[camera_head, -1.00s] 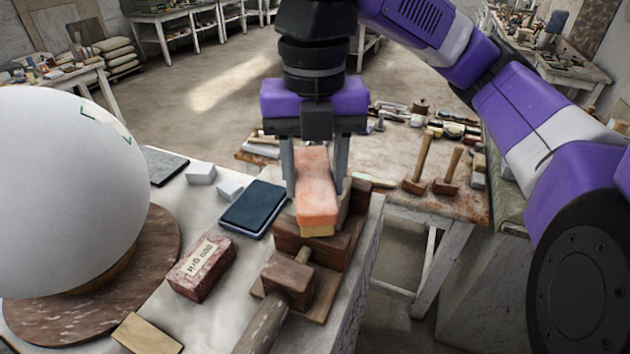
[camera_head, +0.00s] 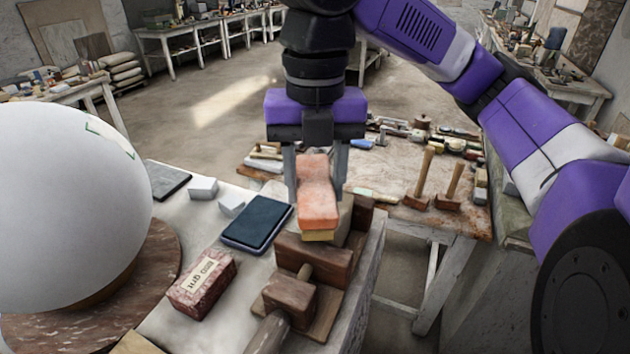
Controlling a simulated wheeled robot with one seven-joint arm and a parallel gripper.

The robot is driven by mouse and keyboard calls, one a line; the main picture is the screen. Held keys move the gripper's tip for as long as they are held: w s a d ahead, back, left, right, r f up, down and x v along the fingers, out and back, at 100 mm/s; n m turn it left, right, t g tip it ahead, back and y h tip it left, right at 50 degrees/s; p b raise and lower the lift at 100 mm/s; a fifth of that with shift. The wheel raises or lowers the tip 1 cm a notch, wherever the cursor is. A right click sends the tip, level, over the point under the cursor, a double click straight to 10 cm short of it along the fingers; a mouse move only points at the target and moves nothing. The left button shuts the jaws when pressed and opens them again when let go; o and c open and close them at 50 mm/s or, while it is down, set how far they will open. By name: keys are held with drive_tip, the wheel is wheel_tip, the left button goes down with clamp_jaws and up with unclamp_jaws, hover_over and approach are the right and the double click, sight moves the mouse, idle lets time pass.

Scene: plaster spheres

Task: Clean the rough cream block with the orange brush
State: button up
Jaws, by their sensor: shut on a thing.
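The orange brush (camera_head: 317,208) is held between the two fingers of my gripper (camera_head: 316,178). Its orange body points toward the camera, and a thin yellowish layer shows along its underside. The cream block (camera_head: 344,222) shows as a pale beige piece just right of the brush, between brown wooden jaws. The brush covers much of it. The brush is over or beside the block; I cannot tell whether they touch. The wooden vise (camera_head: 318,265) stands at the right edge of the near table, with its screw and handle toward the camera.
A large white sphere (camera_head: 65,205) on a round brown base fills the left. A dark tablet (camera_head: 257,223), a reddish labelled block (camera_head: 203,284) and small white blocks (camera_head: 203,188) lie on the table.

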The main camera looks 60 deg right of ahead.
drive_tip(key=shift+s+a+r, duration=0.45)
drive_tip(key=shift+a+r, duration=0.05)
drive_tip(key=shift+a, duration=0.25)
drive_tip(key=shift+r, duration=1.25)
drive_tip(key=shift+f, duration=0.1)
